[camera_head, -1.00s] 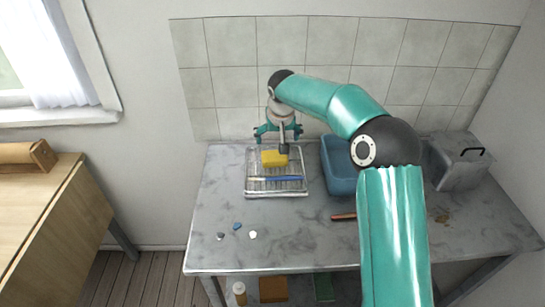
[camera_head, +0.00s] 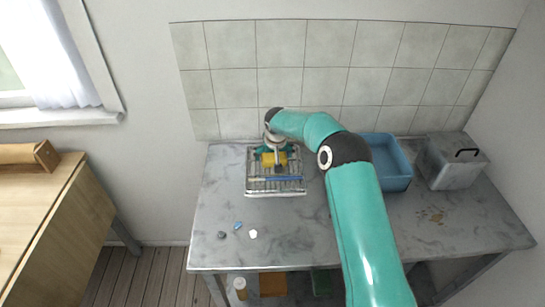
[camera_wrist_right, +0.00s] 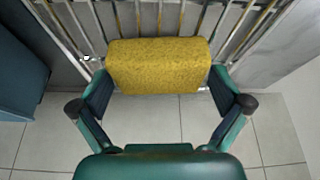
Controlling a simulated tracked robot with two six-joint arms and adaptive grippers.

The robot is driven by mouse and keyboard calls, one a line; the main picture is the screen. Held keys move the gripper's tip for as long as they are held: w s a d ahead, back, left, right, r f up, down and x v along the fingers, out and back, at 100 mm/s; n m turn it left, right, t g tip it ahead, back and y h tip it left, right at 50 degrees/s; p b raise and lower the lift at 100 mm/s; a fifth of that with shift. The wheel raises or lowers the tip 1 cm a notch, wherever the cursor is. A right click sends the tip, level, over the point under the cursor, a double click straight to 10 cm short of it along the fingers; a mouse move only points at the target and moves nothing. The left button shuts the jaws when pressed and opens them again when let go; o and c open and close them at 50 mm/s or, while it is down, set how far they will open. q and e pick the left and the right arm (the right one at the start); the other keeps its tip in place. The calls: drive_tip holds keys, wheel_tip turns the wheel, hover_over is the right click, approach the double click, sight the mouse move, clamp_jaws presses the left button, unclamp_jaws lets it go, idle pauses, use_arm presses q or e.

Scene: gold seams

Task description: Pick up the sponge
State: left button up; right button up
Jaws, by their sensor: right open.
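The yellow sponge (camera_head: 281,159) lies on the wire drying rack (camera_head: 253,184) at the back left of the table. In the right wrist view the sponge (camera_wrist_right: 158,66) sits between the fingers of my right gripper (camera_wrist_right: 163,97). The gripper is open, with one finger near each end of the sponge. I cannot tell whether the fingers touch it. In the head view my right gripper (camera_head: 274,158) is low over the rack and partly covers the sponge. My left gripper is not in view.
A blue stick-like tool (camera_head: 285,178) lies across the rack in front of the sponge. A blue basin (camera_head: 393,182) stands to the right, with a grey lidded box (camera_head: 452,163) beyond it. Small shards (camera_head: 238,226) lie at the front left. A tiled wall (camera_head: 330,70) rises behind.

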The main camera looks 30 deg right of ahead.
drive_tip(key=c, duration=0.6)
wheel_tip(320, 180, up, 11)
drive_tip(key=b, duration=0.1)
wheel_tip(320, 180, up, 9)
drive_tip(key=p, duration=0.2)
hover_over(273, 154)
drive_tip(key=shift+s, duration=0.15)
